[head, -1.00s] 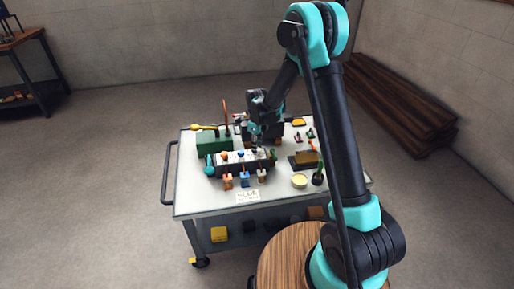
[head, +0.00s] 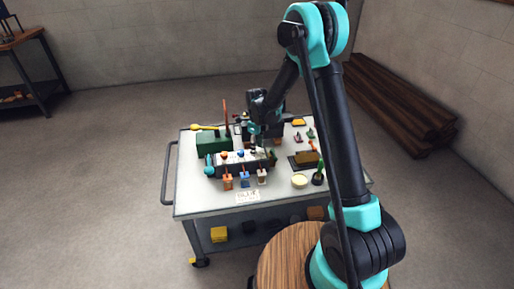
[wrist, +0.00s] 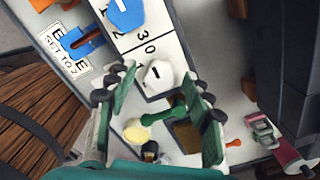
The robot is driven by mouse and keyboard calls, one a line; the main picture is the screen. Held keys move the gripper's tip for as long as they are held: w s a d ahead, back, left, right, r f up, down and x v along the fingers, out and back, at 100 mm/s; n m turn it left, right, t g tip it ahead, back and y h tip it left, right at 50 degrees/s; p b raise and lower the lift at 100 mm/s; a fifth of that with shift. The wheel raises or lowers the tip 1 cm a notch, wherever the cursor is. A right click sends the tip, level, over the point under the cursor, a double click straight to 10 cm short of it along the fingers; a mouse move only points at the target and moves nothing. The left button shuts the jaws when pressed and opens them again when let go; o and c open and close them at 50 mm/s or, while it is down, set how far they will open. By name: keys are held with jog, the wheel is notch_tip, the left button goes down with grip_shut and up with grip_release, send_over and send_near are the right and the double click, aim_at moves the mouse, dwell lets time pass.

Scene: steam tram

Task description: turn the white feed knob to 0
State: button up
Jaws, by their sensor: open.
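The white feed knob (wrist: 158,76) sits on the white dial panel (wrist: 163,48) in the wrist view, with a short dark mark on its top. The digits 3 and 0 are printed beside it; I cannot tell which digit the mark points to. My gripper (wrist: 155,84) is open, with one green-padded finger on each side of the knob; contact is not clear. In the head view my gripper (head: 258,141) is over the right end of the dial box (head: 240,170) and hides the white knob.
A blue knob (wrist: 125,14) is beside the white one. An orange knob (head: 224,155) is farther left. Several levers stand along the box front, including a white one (head: 262,177). A green box (head: 213,143) is behind; a yellow bowl (head: 299,181) is to the right.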

aim_at(258, 149)
notch_tip(258, 149, up, 12)
dwell(0.5)
jog(key=s+d+r+n+t, duration=0.1)
jog(key=s+d+r+n, duration=0.1)
jog(key=s+d+n, duration=0.55)
jog(key=s+d+r+n+t, duration=0.15)
jog(key=s+d+n, duration=0.3)
jog(key=d, duration=0.55)
jog(key=s+d+f+n+t, duration=0.1)
jog(key=s+d+n, duration=0.3)
jog(key=s, duration=0.4)
jog(key=s+d+f+n, duration=0.2)
jog(key=s+d+n, duration=0.2)
jog(key=s+n, duration=0.2)
jog(key=shift+s+d+f+t, duration=0.35)
jog(key=shift+s+d, duration=0.05)
jog(key=shift+s, duration=0.6)
jog(key=shift+c, duration=0.6)
